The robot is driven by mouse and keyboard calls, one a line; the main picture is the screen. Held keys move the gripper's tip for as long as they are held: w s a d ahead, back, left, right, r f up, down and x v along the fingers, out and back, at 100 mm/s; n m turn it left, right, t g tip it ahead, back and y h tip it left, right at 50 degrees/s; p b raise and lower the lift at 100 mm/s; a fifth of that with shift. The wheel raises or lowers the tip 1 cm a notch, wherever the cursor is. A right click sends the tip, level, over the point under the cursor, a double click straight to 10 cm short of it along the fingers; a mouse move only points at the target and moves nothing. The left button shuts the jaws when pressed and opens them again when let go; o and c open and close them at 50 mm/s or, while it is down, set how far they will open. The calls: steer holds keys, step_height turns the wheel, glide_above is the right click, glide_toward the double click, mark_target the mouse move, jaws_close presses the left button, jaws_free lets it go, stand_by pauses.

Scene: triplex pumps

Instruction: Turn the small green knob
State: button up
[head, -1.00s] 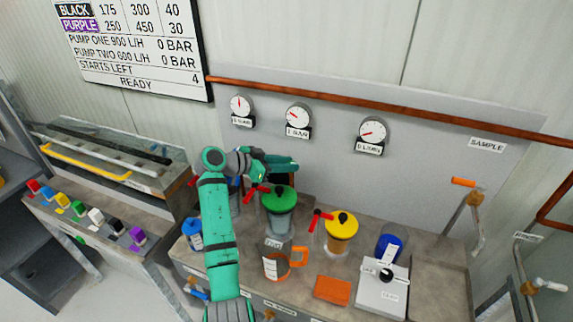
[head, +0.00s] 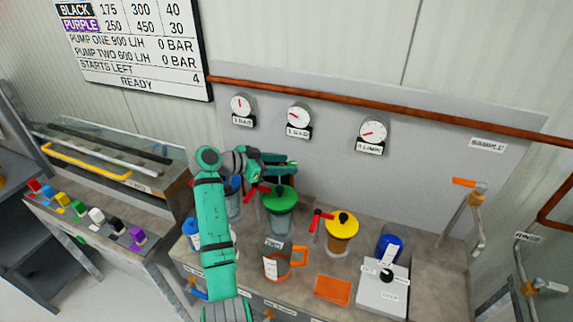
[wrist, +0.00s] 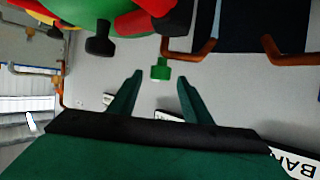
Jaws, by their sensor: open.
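The small green knob (wrist: 160,69) shows in the wrist view, just beyond and between my two fingertips. A gap shows on each side of it, and I see no contact. My gripper (wrist: 159,82) is open, with its two dark green fingers spread. In the head view my gripper (head: 283,162) is above and behind the green-lidded pot (head: 281,199), in front of the grey back panel. I cannot make out the small green knob in the head view.
A large green lid with red handles and black ends is close to my fingers at the wrist view's top. A yellow-lidded pot (head: 341,222) and an orange-handled jug (head: 277,266) stand on the bench. Copper pipes (wrist: 203,50) and gauges (head: 299,116) are near.

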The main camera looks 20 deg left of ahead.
steer(key=v, duration=0.9)
steer(key=shift+s, duration=0.15)
steer(key=shift+a, duration=0.1)
